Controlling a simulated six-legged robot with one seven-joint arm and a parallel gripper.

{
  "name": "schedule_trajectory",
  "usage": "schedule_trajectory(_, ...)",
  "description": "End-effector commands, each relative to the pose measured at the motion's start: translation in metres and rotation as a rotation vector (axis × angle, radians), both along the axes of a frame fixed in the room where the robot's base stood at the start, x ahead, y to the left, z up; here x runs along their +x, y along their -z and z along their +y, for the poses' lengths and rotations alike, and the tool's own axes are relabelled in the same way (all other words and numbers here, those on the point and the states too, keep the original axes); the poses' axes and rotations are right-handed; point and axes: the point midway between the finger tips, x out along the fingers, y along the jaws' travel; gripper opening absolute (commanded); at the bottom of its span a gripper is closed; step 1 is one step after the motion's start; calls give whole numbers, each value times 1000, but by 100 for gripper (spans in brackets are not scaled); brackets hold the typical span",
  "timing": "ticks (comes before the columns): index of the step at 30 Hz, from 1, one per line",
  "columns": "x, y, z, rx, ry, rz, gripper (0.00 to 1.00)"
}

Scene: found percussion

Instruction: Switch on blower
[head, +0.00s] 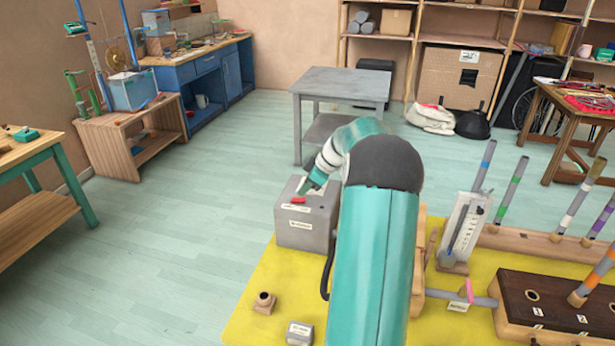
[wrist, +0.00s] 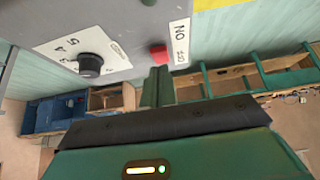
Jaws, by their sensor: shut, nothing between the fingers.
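The blower is a grey box (head: 307,234) on the yellow surface, with a label on its front. Its small red switch (head: 298,200) is on the upper side, and the switch also shows in the wrist view (wrist: 158,53) beside a white ON/OFF label (wrist: 180,42). A black knob (wrist: 90,64) with a numbered white scale is on the same box. My gripper (head: 305,187) is shut and empty, just above the box near the switch. In the wrist view its fingertips (wrist: 158,72) end very close to the red switch; I cannot tell whether they touch it.
The yellow surface (head: 262,283) also bears a small brown cup-like piece (head: 264,303), a small grey labelled block (head: 299,333), a gauge stand (head: 460,232) and several sticks. A grey table (head: 342,84) stands behind. Open floor lies to the left.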

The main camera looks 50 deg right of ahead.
Motion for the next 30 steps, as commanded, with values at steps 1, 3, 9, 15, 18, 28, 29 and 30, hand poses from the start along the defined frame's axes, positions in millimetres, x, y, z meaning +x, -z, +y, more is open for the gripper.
schedule_trajectory(1, -1, 5, 0, 1, 0, 1, 0)
schedule_trajectory(3, -1, 9, 0, 0, -1, 0, 0)
schedule_trajectory(9, -2, 11, -1, -1, -2, -1, 0)
schedule_trajectory(15, -2, 11, -1, 2, -1, -3, 0)
schedule_trajectory(18, -5, 15, -2, 17, 1, -26, 0)
schedule_trajectory(28, -5, 19, -2, 41, -3, -77, 0)
schedule_trajectory(29, -5, 18, -2, 41, -3, -76, 0)
schedule_trajectory(30, -4, 18, -2, 41, -3, -76, 0)
